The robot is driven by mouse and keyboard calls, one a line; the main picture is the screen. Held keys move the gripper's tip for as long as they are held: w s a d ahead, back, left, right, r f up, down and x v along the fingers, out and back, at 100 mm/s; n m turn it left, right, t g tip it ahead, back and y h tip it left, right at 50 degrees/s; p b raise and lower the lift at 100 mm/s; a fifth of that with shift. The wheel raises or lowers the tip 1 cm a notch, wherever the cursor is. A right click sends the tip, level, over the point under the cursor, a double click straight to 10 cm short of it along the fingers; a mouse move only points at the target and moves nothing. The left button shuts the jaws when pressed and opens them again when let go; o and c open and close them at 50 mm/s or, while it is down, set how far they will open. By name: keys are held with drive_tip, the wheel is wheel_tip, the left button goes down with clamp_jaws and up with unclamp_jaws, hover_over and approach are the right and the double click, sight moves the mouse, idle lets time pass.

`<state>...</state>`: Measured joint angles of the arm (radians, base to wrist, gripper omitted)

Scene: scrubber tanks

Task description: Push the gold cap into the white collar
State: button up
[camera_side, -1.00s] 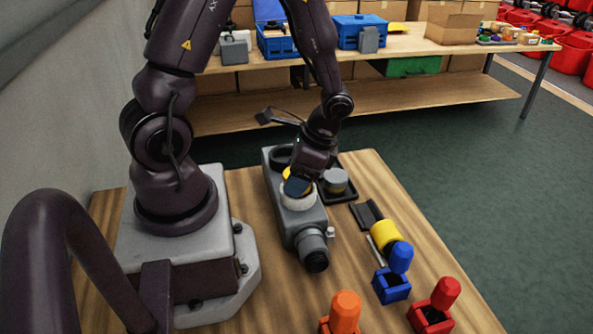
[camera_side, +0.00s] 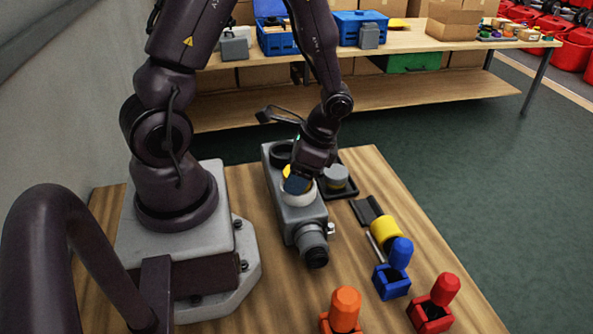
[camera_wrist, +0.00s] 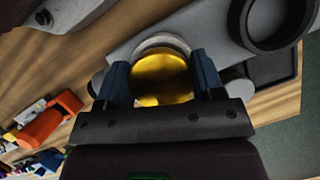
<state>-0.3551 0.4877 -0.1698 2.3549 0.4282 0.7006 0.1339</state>
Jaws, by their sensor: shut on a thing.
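The gold cap (camera_wrist: 162,78) sits between the two blue fingers of my gripper (camera_wrist: 160,80) in the wrist view. My gripper is shut on it. The white collar (camera_side: 297,197) stands on top of the grey tank body (camera_side: 302,217). The collar's pale rim also shows just beyond the cap in the wrist view (camera_wrist: 160,42). In the side view my gripper (camera_side: 296,184) is right at the collar, and only a sliver of gold shows beside the fingers. How deep the cap sits in the collar is hidden.
A black ring (camera_side: 281,153) is at the tank's far end. A black tray (camera_side: 347,187) with a grey-topped cap (camera_side: 336,175) is beside the tank. Yellow (camera_side: 385,232), blue (camera_side: 393,280), red (camera_side: 434,305) and orange (camera_side: 345,310) items stand at the front right.

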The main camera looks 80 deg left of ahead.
idle(0.4)
drive_tip(key=o, duration=1)
drive_tip(key=shift+f, duration=0.1)
drive_tip(key=shift+o, duration=0.7)
drive_tip(key=shift+r, duration=3.55)
